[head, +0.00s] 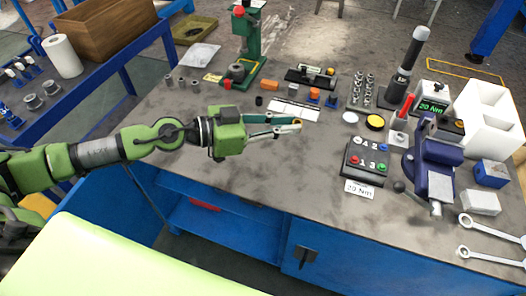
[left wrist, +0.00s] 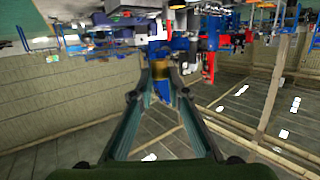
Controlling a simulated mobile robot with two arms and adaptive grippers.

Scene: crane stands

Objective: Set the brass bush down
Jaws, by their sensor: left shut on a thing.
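My left gripper (head: 298,125) reaches in from the left over the workbench, its fingers pointing right. It is shut on the brass bush (head: 297,121), a small golden ring mostly hidden by the fingertips. In the left wrist view the bush (left wrist: 132,70) shows as a brass-coloured patch near the ends of the fingers (left wrist: 155,78). The gripper appears to be above the bench top, but its exact height is unclear. My right gripper is not in view.
A white strip (head: 294,110) lies behind the gripper. A green press (head: 245,45) stands at the back. To the right are a button box (head: 367,158), a blue vise (head: 432,150) and wrenches (head: 490,256). The grey bench top (head: 280,170) is clear in front of the gripper.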

